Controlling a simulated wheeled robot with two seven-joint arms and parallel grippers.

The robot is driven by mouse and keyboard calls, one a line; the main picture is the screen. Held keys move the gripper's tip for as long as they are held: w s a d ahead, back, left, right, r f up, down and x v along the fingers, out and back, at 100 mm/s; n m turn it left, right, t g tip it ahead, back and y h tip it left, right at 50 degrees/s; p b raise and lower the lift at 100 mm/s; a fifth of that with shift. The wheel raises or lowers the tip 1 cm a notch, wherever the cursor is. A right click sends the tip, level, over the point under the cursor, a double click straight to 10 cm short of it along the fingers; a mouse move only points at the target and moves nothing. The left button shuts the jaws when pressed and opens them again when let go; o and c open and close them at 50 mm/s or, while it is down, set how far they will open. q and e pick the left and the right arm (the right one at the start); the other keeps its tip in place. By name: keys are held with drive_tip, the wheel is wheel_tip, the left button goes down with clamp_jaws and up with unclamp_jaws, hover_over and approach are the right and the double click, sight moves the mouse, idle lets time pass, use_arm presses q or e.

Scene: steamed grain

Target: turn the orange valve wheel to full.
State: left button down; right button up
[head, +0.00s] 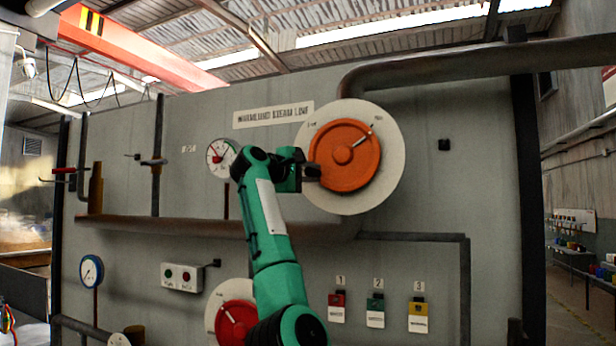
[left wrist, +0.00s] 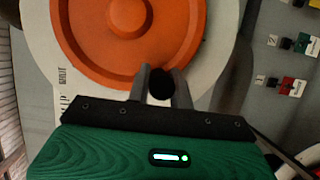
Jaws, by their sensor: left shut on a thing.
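The orange valve wheel (head: 344,155) sits on a round white dial plate (head: 391,170) high on the grey panel. A pale pointer on the wheel points to the upper right. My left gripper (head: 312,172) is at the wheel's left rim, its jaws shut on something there. In the left wrist view the wheel (left wrist: 128,45) fills the top, and the two fingers (left wrist: 160,85) close around a dark round knob (left wrist: 160,84) at its rim. Part of the dial plate's left side is hidden behind the gripper. My right gripper is not in view.
A red wheel (head: 237,318) sits lower on the panel, partly behind my left arm. A gauge (head: 220,158) is left of the gripper. A thick pipe (head: 470,66) runs above the orange wheel. Red, green and yellow tags (head: 376,308) hang below. Panel right of the wheel is mostly clear.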

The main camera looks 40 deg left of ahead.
use_arm(q)
drive_tip(key=shift+w+d+f+n+b, duration=0.1)
drive_tip(key=shift+d+f+n+b, duration=0.15)
drive_tip(key=shift+f+n+b, duration=0.25)
drive_tip(key=shift+d+f, duration=0.2)
drive_tip(key=shift+f, duration=0.1)
drive_tip(key=shift+w+f, duration=0.15)
drive_tip(key=c, duration=1.3)
unclamp_jaws()
drive_tip(key=shift+d, duration=0.1)
drive_tip(key=shift+o, duration=0.2)
drive_tip(key=s+a+b, duration=0.1)
drive_tip(key=s+b, duration=0.5)
drive_tip(key=s, duration=0.8)
drive_tip(key=shift+a, duration=0.2)
